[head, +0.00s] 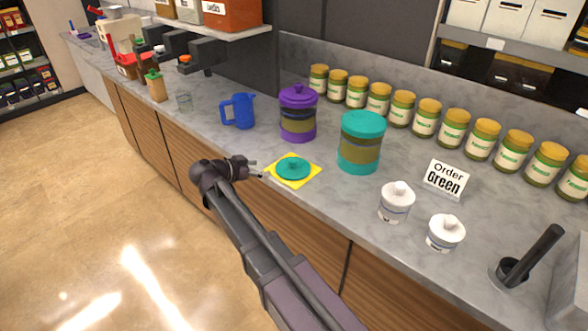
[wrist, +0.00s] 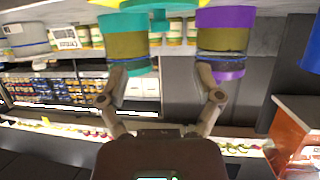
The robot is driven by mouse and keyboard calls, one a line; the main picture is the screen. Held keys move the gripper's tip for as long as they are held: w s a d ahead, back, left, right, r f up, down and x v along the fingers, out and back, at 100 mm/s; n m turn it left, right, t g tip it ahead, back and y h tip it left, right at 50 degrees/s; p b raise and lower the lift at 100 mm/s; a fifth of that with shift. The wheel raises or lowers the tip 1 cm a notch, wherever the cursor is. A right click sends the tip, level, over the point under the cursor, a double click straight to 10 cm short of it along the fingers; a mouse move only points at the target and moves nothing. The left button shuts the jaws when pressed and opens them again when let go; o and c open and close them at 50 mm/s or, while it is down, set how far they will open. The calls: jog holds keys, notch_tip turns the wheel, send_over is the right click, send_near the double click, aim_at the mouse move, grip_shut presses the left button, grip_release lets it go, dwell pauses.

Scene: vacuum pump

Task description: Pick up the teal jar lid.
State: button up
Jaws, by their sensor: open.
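The teal jar lid (head: 293,168) lies flat, knob up, on a yellow square mat (head: 314,172) near the counter's front edge. In the wrist view, which shows the place upside down, the lid (wrist: 160,5) is at the top edge, partly cut off, with its knob hanging between the jar images. My gripper (head: 263,168) is just left of the lid in the head view, low over the counter edge. Its two fingers are spread and empty in the wrist view (wrist: 164,75). The teal jar (head: 360,145), with a teal top, stands right of the mat.
A purple jar (head: 298,115) stands behind the mat, with a blue pitcher (head: 239,111) to its left. Two white lidded pots (head: 396,203) and an order sign (head: 445,179) stand to the right. Several green jars (head: 454,130) line the back.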

aim_at(290, 165)
jog(key=b+x, duration=0.3)
jog(key=x, duration=0.4)
jog(key=shift+w+d+f, duration=0.2)
jog(key=shift+f, duration=0.05)
jog(key=shift+w+d+f, duration=0.1)
jog(key=shift+w+d, duration=0.2)
jog(key=shift+d, duration=0.05)
jog(key=shift+b+x, duration=1.15)
jog(key=shift+x, duration=1.5)
grip_shut()
